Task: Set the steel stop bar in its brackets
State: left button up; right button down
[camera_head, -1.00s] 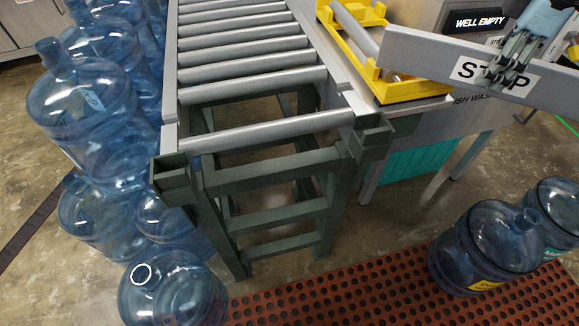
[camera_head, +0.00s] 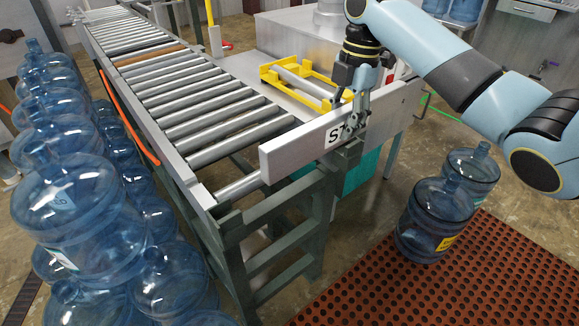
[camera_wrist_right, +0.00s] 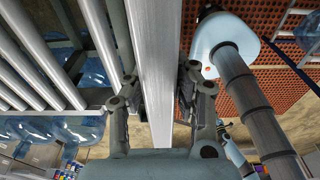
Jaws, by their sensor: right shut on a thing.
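The steel stop bar (camera_head: 290,150) is a long grey plank with a white STOP label, partly covered by my gripper. My right gripper (camera_head: 355,122) is shut on it near the label. In the right wrist view the bar (camera_wrist_right: 155,50) runs between the two fingers of the gripper (camera_wrist_right: 158,95). The bar is on edge, its left end above the last rollers, its right part reaching past the conveyor's right side. The left bracket (camera_head: 229,219) at the conveyor's end is empty and apart from the bar. The right bracket (camera_head: 346,154) is just below the bar; contact is unclear. My left gripper is out of view.
The roller conveyor (camera_head: 196,112) runs away to the back left. Blue jugs (camera_head: 65,205) crowd its left side. A yellow frame (camera_head: 268,76) lies on the bench behind the bar.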

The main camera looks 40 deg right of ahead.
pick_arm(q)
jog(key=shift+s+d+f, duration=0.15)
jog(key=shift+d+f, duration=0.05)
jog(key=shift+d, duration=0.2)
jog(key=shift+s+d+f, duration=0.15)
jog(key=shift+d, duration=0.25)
pick_arm(e)
jog(key=w+a+f, duration=0.4)
jog(key=a+f, duration=0.5)
jog(key=f, duration=0.1)
jog(key=shift+w, duration=0.35)
pick_arm(q)
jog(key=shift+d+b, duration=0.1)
jog(key=shift+b, duration=0.2)
pick_arm(e)
jog(key=shift+f, duration=0.2)
jog(key=c, duration=1.1)
grip_release()
jog(key=shift+r, duration=0.1)
pick_arm(q)
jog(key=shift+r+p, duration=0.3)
jog(key=shift+p, duration=0.05)
pick_arm(e)
jog(key=r, duration=0.4)
jog(key=d+r, duration=0.1)
jog(key=r, duration=0.7)
jog(key=shift+d, duration=0.2)
jog(key=shift+f, duration=0.1)
